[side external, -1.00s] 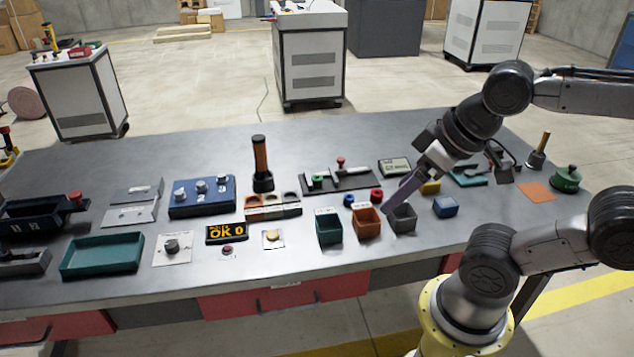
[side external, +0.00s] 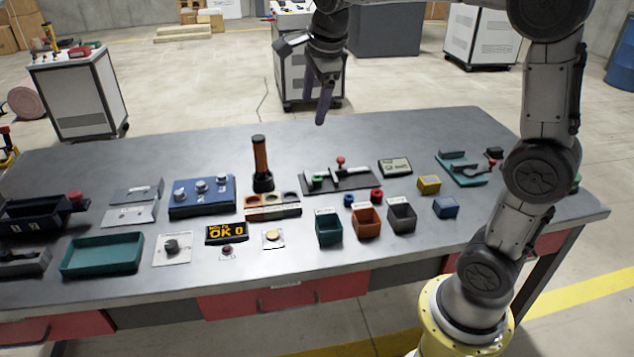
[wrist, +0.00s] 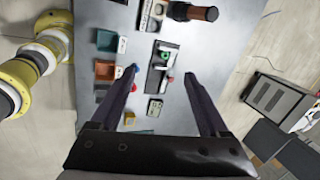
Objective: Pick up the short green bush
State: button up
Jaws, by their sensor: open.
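A small green ring-shaped piece, which looks like the short green bush (side external: 317,181), sits at the left end of a dark fixture plate (side external: 360,181) in the middle of the table. In the wrist view this green piece (wrist: 165,57) shows between and beyond the fingers. My gripper (side external: 313,108) has two long purple fingers pointing down. It is open and empty, high above the back part of the table, well clear of the green piece. The open fingers also show in the wrist view (wrist: 160,76).
A red-knobbed lever (side external: 341,163) stands on the same plate. A blue ring (side external: 349,199) and a red ring (side external: 376,196) lie in front. Teal (side external: 328,228), orange (side external: 366,222) and grey (side external: 402,216) bins stand nearer. A tall dark-and-orange post (side external: 261,165) rises to the left.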

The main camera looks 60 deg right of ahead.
jog(key=w+d+f+m+g, duration=0.2)
jog(key=w+d+f+m, duration=0.1)
jog(key=w+d+f, duration=0.5)
jog(key=g, duration=0.1)
send_over(317, 178)
jog(key=a, duration=0.2)
jog(key=shift+m, duration=0.4)
notch_tip(317, 178, down, 15)
jog(key=shift+s+r, duration=0.15)
jog(key=shift+d+f, duration=0.3)
jog(key=shift+f, duration=0.7)
jog(key=shift+d+f, duration=0.35)
jog(key=shift+f, duration=0.65)
jog(key=shift+d+f, duration=0.3)
jog(key=shift+f, duration=0.7)
jog(key=shift+c, duration=0.3)
grip_shut()
